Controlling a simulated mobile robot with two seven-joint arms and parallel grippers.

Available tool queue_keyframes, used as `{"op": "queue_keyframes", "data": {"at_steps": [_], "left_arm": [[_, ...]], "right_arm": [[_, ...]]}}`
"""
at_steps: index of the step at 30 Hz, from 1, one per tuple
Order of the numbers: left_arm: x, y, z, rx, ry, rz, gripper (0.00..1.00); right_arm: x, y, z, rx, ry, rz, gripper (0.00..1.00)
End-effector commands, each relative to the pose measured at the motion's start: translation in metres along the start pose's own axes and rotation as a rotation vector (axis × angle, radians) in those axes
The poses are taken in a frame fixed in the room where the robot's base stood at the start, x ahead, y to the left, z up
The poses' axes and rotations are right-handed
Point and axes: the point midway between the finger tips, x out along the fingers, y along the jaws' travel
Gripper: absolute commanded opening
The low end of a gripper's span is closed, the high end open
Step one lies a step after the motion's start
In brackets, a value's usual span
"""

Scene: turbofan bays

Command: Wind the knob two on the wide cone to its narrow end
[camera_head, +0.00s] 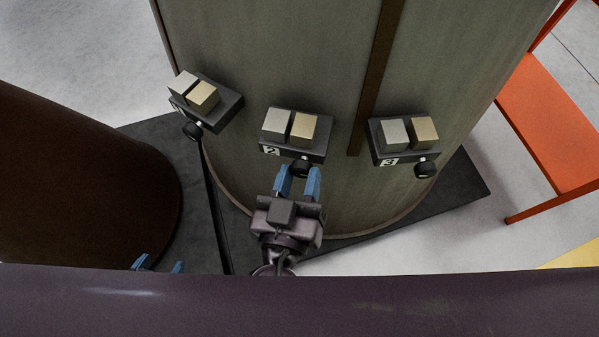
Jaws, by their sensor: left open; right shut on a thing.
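The wide cone (300,60) is a large grey-green round body standing upright in the middle of the head view. A dark box marked 2 (318,152) sits on its front with a silver block and a gold block on top. Knob two (301,168) is a small black knob at the lower edge of that box. My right gripper (299,176) has its blue fingers on either side of knob two and is shut on it. My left gripper (157,265) is open and empty at the lower left; only its blue fingertips show.
Similar boxes with black knobs sit on the cone to the left (207,103) and, marked 3, to the right (404,138). A dark brown cylinder (75,170) stands at the left. An orange stand (548,125) is at the right.

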Motion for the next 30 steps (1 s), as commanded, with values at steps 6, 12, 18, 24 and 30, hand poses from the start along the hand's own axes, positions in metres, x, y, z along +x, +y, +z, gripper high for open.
{"op": "queue_keyframes", "data": {"at_steps": [6,12,18,24,30], "left_arm": [[0.0003,0.0004,0.0018,0.004,-0.003,0.001,0.61],[-0.0010,0.0004,0.0033,0.003,-0.006,0.001,0.61],[-0.0020,0.0004,0.0047,0.003,-0.010,0.001,0.61],[-0.0021,0.0004,0.0049,0.003,-0.010,0.001,0.61],[-0.0021,0.0004,0.0049,0.002,-0.010,0.001,0.61]], "right_arm": [[0.0007,0.0005,-0.0002,0.021,0.000,0.002,0.12],[0.0008,0.0005,-0.0005,0.023,0.001,0.002,0.12],[0.0007,0.0004,-0.0006,0.022,0.001,0.002,0.47],[0.0004,0.0001,-0.0003,0.021,0.000,0.001,0.61],[0.0005,0.0001,-0.0002,0.020,0.000,0.000,0.61]]}}
